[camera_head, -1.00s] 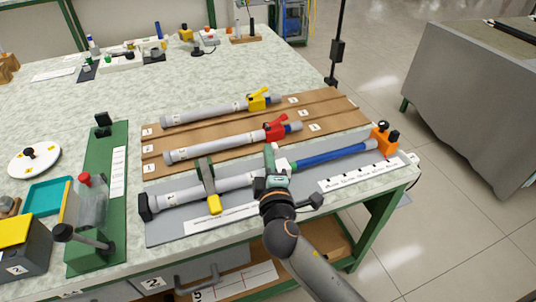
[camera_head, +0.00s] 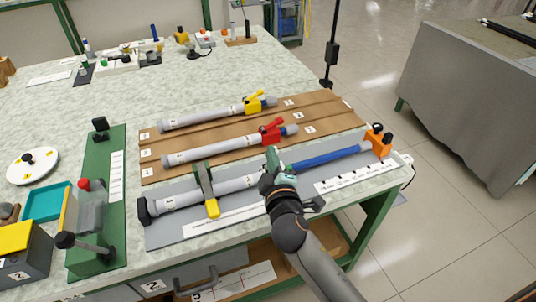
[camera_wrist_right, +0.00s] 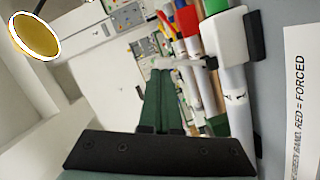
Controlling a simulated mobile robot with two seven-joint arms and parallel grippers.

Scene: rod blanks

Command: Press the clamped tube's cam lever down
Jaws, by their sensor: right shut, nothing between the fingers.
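The clamped tube (camera_head: 235,186) is grey and lies on the grey board under a clamp with a yellow handle (camera_head: 212,208). A blue rod (camera_head: 325,158) extends from its right end. My right gripper (camera_head: 271,153) is over the joint and hides most of it, the cam lever included. In the right wrist view, a white collar (camera_wrist_right: 226,38) sits on the tube (camera_wrist_right: 236,105). My left gripper is out of view.
Two more tubes, with a yellow lever (camera_head: 253,102) and a red lever (camera_head: 272,130), lie just behind on the brown board (camera_head: 335,105). An orange stop (camera_head: 379,142) stands at the blue rod's far end. A green fixture (camera_head: 98,220) is at left.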

